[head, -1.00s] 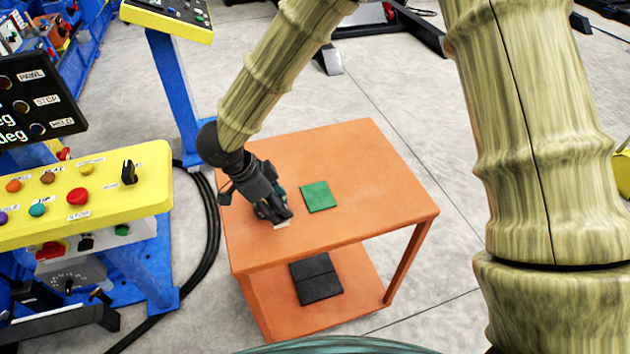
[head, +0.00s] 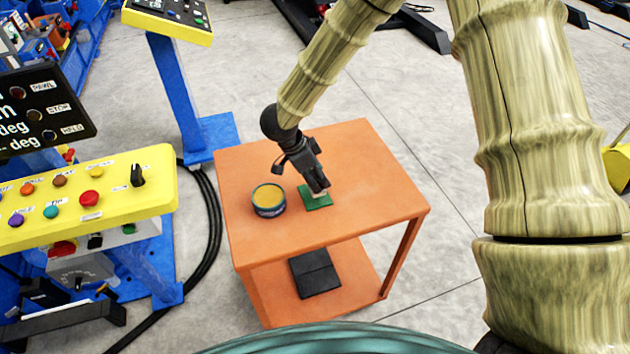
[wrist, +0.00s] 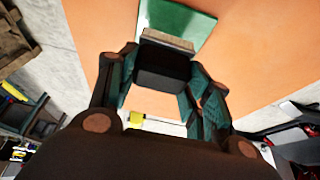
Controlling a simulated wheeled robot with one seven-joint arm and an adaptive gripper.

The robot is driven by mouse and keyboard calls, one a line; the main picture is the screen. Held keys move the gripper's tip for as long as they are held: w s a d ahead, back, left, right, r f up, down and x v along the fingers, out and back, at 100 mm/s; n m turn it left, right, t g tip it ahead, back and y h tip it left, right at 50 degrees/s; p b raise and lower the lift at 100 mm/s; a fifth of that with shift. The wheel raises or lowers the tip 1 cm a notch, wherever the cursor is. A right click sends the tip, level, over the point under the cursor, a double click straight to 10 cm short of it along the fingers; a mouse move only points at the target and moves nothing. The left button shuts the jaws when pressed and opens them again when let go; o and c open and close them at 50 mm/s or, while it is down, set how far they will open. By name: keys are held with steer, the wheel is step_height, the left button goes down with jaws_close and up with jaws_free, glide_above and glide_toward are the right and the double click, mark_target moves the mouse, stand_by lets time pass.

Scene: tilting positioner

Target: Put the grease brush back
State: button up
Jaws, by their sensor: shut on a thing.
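My gripper (head: 317,186) is above the green pad (head: 322,204) on the orange table and is shut on the grease brush. In the wrist view the brush (wrist: 162,68) shows as a dark block with a pale tan edge between the teal-padded fingers of my gripper (wrist: 162,80). The pale end of the brush (head: 319,194) points down at the green pad, which also shows in the wrist view (wrist: 190,18). I cannot tell whether the brush touches the pad. A round tin of yellow grease (head: 268,200) stands left of the pad.
The orange table (head: 375,190) is clear to the right of the pad. A dark flat item (head: 315,273) lies on its lower shelf. A yellow control panel (head: 90,195) stands left, with a blue post (head: 175,85) behind and black cables (head: 208,215) on the floor.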

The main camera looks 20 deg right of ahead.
steer(key=shift+s+f+p, duration=0.2)
steer(key=shift+f+p, duration=0.25)
steer(key=shift+f, duration=0.25)
steer(key=shift+w+f, duration=0.2)
steer(key=shift+f, duration=0.6)
steer(key=shift+s, duration=0.1)
steer(key=o, duration=0.9)
steer(key=shift+r, duration=0.1)
steer(key=b+v, duration=0.2)
steer(key=v, duration=1)
steer(key=shift+a, duration=0.1)
